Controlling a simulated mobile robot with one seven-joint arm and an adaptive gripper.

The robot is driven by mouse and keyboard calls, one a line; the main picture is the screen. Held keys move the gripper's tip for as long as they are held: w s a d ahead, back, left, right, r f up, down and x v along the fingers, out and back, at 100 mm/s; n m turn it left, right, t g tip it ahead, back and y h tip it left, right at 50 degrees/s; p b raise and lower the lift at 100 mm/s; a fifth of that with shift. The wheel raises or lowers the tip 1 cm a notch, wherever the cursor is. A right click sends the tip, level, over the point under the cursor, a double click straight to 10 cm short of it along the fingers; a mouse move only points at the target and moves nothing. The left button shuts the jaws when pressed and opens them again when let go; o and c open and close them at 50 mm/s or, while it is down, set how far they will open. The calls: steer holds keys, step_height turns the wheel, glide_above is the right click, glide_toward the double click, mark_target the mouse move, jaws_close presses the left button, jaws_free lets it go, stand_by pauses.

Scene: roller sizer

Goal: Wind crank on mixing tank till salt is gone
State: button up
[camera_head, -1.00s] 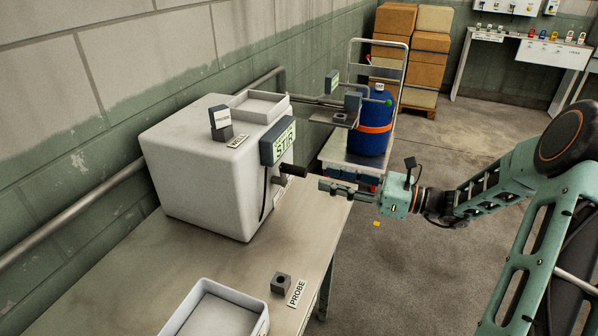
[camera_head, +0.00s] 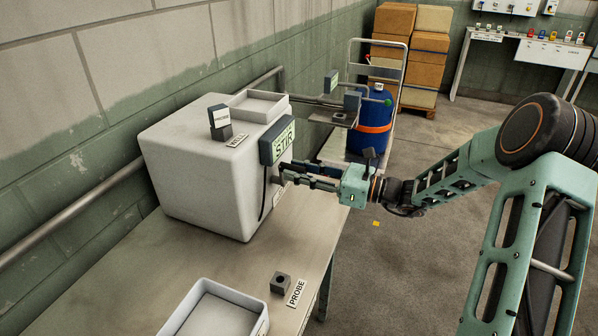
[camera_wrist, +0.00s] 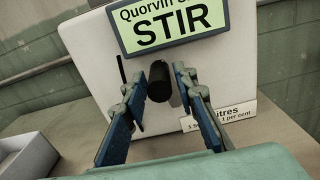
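The mixing tank (camera_head: 195,180) is a pale grey, rounded box on the table, with a green STIR display (camera_head: 284,144) on its right face. The display also shows in the wrist view (camera_wrist: 172,28). The crank's black handle (camera_wrist: 159,84) sticks out below the display, seen nearly end-on. My gripper (camera_head: 284,174) is at the tank's right face. In the wrist view, its open fingers (camera_wrist: 168,80) stand on either side of the handle, with a gap showing at the right. In the head view, the fingers mostly hide the crank. The salt is not visible.
A shallow tray (camera_head: 258,106) and a small dark block (camera_head: 220,124) sit on the tank. A PROBE label (camera_head: 297,293), dark holder (camera_head: 281,284) and white bin (camera_head: 214,310) are at the table's front. A blue drum (camera_head: 371,118) stands on a trolley behind.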

jaws_close()
